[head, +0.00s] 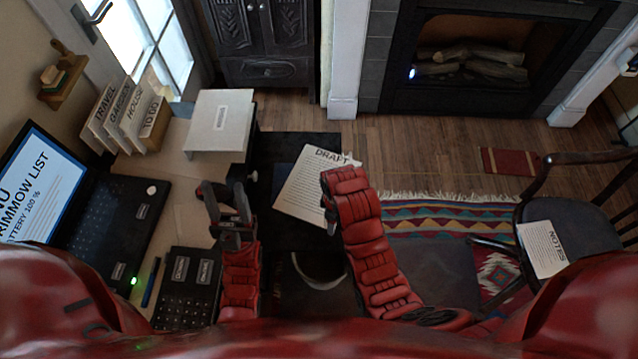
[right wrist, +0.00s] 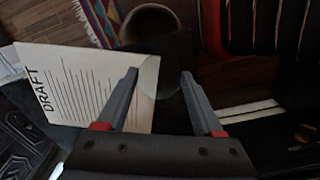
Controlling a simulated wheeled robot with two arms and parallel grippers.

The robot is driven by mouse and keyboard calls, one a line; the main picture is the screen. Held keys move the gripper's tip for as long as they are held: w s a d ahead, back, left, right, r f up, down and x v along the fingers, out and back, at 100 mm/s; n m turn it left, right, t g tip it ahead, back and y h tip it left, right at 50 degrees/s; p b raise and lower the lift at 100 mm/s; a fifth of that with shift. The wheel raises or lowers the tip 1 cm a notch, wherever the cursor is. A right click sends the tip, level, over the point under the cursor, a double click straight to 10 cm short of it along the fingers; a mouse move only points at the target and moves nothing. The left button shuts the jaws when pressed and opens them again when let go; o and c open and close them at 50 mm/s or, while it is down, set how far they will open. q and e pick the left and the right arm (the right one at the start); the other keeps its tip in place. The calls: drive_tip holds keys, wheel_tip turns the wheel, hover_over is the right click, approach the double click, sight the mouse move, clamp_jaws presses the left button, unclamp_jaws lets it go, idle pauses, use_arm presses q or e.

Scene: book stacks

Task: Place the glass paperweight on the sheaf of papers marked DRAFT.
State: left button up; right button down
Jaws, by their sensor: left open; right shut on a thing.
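The sheaf marked DRAFT (head: 305,190) lies on a dark surface in the middle of the head view; it also shows at left in the right wrist view (right wrist: 75,85). My right gripper (right wrist: 160,74) has its fingers apart, shut on a clear thing that I take for the glass paperweight (right wrist: 163,84); its outline is faint. It appears over the sheaf's edge in the right wrist view; its height above it is unclear. In the head view my right arm hides this gripper. My left gripper (head: 226,197) is open and empty above the desk's edge.
A laptop (head: 100,195), a black keypad (head: 188,285), upright books (head: 125,118) and a pale box (head: 220,122) stand on the desk at left. A sheaf marked NOTES (head: 545,248) lies on a chair (head: 560,210) at right. A patterned rug (head: 450,215) covers the floor.

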sight(319, 185)
drive_tip(key=shift+s+a+f, duration=0.15)
drive_tip(key=shift+s+f, duration=0.05)
drive_tip(key=shift+s, duration=0.4)
drive_tip(key=shift+s+a+f, duration=0.1)
drive_tip(key=shift+s+f, duration=0.1)
drive_tip(key=shift+s, duration=0.35)
drive_tip(key=w+b, duration=0.2)
drive_tip(key=w, duration=0.1)
drive_tip(key=w+f+b, duration=0.1)
drive_tip(key=w+b, duration=0.2)
drive_tip(key=w, duration=0.1)
drive_tip(key=w+a+f+b, duration=0.1)
drive_tip(key=w+b, duration=0.2)
drive_tip(key=shift+w, duration=0.3)
drive_tip(key=w, duration=0.2)
drive_tip(key=w+p, duration=0.1)
drive_tip(key=shift+w+a+r, duration=0.1)
drive_tip(key=shift+w+r, duration=0.25)
drive_tip(key=shift+r, duration=0.05)
drive_tip(key=shift+w, duration=0.45)
drive_tip(key=shift+w+f, duration=0.15)
drive_tip(key=shift+w, duration=0.05)
wheel_tip(319, 185, down, 2)
drive_tip(key=shift+f+p, duration=0.25)
drive_tip(key=shift+p, duration=0.35)
drive_tip(key=shift+f, duration=0.5)
drive_tip(key=shift+f, duration=0.1)
